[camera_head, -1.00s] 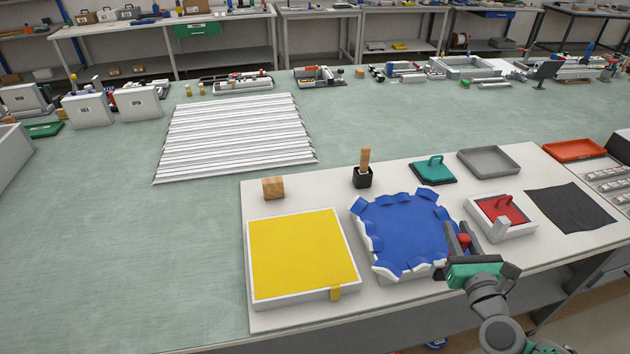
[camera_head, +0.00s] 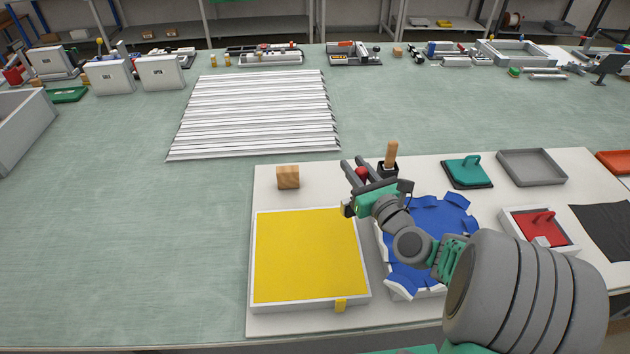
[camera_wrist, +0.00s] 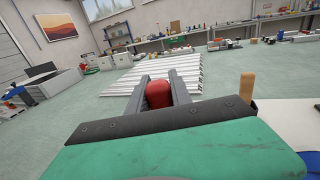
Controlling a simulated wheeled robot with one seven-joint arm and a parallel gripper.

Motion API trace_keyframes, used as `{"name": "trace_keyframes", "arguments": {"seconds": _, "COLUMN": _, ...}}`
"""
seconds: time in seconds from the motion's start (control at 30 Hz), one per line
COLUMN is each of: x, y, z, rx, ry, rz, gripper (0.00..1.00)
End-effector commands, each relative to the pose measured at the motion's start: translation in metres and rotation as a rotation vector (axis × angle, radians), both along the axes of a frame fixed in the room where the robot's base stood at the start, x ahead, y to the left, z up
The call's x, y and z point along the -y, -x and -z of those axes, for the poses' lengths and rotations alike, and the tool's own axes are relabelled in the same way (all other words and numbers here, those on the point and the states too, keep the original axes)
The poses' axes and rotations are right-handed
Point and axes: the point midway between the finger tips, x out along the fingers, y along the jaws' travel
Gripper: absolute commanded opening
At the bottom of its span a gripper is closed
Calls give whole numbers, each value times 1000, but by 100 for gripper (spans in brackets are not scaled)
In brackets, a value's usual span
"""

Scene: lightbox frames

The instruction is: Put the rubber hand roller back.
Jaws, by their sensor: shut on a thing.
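My gripper (camera_head: 354,162) is shut on a red, rounded thing (camera_head: 362,174), which I take to be the rubber hand roller. The red thing also shows between the two grey fingers in the wrist view (camera_wrist: 158,94); the rest of it is hidden by my gripper.
A yellow framed panel (camera_head: 305,255) lies front left on the white board (camera_head: 257,195). A blue sheet (camera_head: 452,212) over a frame is partly under my arm. A green-handled pad (camera_head: 467,172), grey tray (camera_head: 532,167) and red-pad tray (camera_head: 541,222) lie right. Ribbed white sheets (camera_head: 255,115) lie behind.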

Motion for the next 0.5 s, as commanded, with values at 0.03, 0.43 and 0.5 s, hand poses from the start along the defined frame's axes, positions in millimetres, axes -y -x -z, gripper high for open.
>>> {"name": "trace_keyframes", "arguments": {"seconds": 0.03, "x": -7, "y": -10, "z": 1, "rx": 1, "ry": 3, "rz": -17, "gripper": 0}}
{"name": "trace_keyframes", "arguments": {"seconds": 0.43, "x": -53, "y": -70, "z": -28, "rx": 7, "ry": -5, "rz": -87, "gripper": 0}}
{"name": "trace_keyframes", "arguments": {"seconds": 0.5, "x": -51, "y": -80, "z": -26, "rx": 6, "ry": -5, "rz": -87, "gripper": 0}}
